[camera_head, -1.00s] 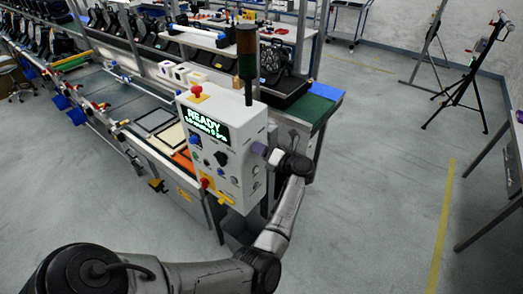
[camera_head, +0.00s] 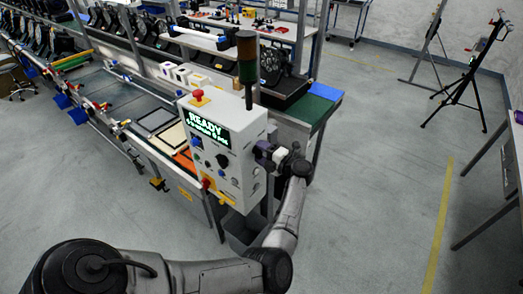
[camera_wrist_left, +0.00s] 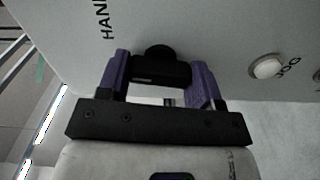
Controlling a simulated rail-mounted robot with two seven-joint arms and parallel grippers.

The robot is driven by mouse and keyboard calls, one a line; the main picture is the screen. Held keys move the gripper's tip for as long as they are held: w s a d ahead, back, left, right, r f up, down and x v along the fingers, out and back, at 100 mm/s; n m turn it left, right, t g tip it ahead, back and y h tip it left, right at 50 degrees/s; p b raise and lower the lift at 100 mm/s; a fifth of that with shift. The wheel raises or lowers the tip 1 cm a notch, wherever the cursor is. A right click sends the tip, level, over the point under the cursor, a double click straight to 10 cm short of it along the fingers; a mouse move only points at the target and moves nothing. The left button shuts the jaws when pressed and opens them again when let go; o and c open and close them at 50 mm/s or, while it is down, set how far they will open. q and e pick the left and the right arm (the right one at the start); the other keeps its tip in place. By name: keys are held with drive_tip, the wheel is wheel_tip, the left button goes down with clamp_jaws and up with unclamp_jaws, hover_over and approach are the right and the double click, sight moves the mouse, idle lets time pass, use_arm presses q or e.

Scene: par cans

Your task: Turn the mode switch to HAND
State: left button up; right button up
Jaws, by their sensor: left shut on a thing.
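The mode switch is a black knob (camera_wrist_left: 160,66) on the pale panel face, with the word HAND printed up and left of it in the left wrist view. My left gripper (camera_wrist_left: 161,74) has its two purple fingers on either side of the knob and is shut on it. In the head view my left gripper (camera_head: 264,150) is at the right side of the white control box (camera_head: 232,183), and the switch is hidden there. My right gripper is not in view.
A white button (camera_wrist_left: 267,67) marked JOG sits right of the knob.

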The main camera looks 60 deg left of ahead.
use_arm(q)
drive_tip(key=m+p, duration=0.2)
drive_tip(key=m, duration=0.2)
drive_tip(key=shift+r, duration=0.1)
drive_tip(key=shift+m+p, duration=0.5)
drive_tip(key=shift+m, duration=0.8)
drive_tip(key=o, duration=0.9)
drive_tip(key=shift+b+v, duration=2.05)
drive_tip(key=shift+v, duration=4.9)
